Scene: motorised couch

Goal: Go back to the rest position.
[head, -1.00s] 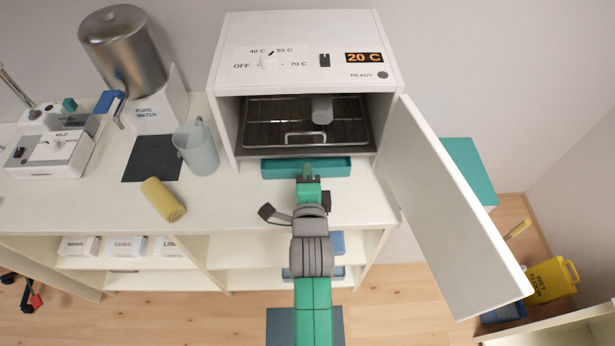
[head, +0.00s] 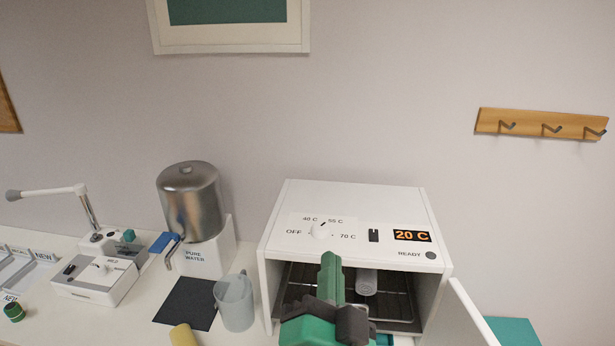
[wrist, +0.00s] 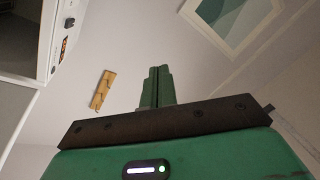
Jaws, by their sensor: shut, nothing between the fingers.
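My gripper shows in the wrist view (wrist: 156,75) with its two green fingers together and nothing between them. In the head view my green arm end (head: 330,275) is raised in front of the white oven cabinet (head: 345,205) and covers part of its opening. The cabinet's door (head: 468,318) stands open to the right. Its display reads 20 C. A pale cylinder (head: 367,282) lies on the wire rack inside.
Left of the cabinet are a grey jug (head: 235,303), a yellow roll (head: 183,335), a dark mat (head: 187,304) and a steel water tank (head: 191,200). A hook rail (head: 540,124) is on the wall. The space above the cabinet is clear.

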